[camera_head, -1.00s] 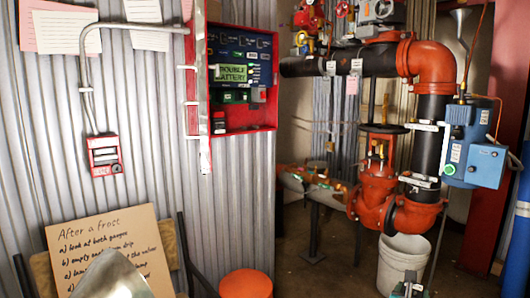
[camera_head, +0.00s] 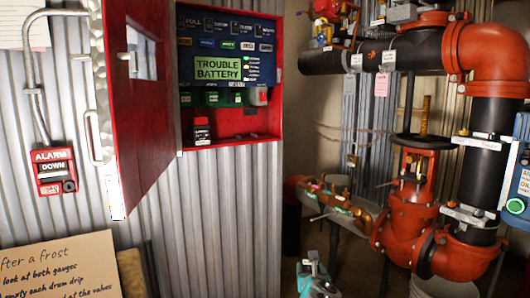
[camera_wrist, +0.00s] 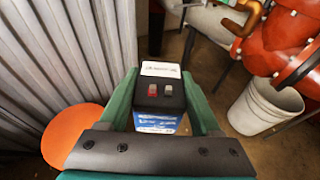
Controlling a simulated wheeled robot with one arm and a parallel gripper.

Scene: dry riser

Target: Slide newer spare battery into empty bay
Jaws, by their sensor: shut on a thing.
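My gripper (camera_wrist: 165,105) is shut on a battery (camera_wrist: 160,92) in the wrist view. The battery has a black top with one red and one grey terminal, and a white and blue label. In the head view my gripper (camera_head: 315,272) is low at the bottom edge, below and right of the red cabinet (camera_head: 232,143). The cabinet door (camera_head: 150,135) stands open to the left. The panel display (camera_head: 218,69) reads "TROUBLE BATTERY". I cannot make out the empty bay clearly.
A red alarm box (camera_head: 53,171) is on the corrugated wall, with a cardboard sign (camera_head: 60,270) below. Orange and black pipework (camera_head: 405,195) fills the right side. The wrist view shows an orange round top (camera_wrist: 72,130) at left and a white bucket (camera_wrist: 262,105) at right.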

